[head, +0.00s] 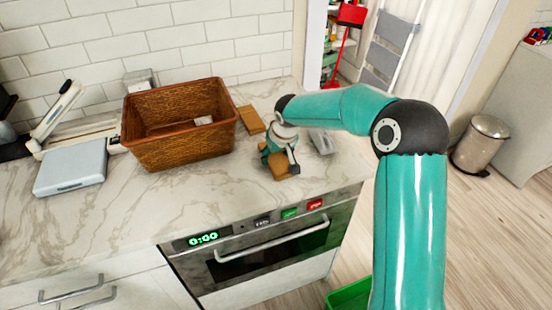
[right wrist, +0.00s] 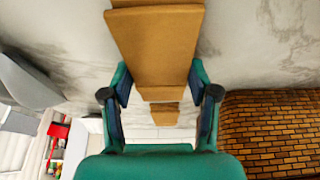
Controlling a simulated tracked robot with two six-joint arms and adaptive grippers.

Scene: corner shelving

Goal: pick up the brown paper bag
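The brown paper bag (head: 279,167) stands on the marble counter, right of the basket and partly hidden by my right gripper (head: 278,160). In the right wrist view the bag (right wrist: 155,45) fills the upper middle. The fingers of my right gripper (right wrist: 160,75) lie on either side of the bag, very close to its edges. I cannot tell whether they press on it. My left gripper is in neither view.
A wicker basket (head: 180,150) stands left of the bag. A flat brown piece (head: 251,119) lies behind the gripper. A grey object (head: 321,142) lies to the right near the counter's edge. A scale-like grey box (head: 70,176) is at the left. The front counter is clear.

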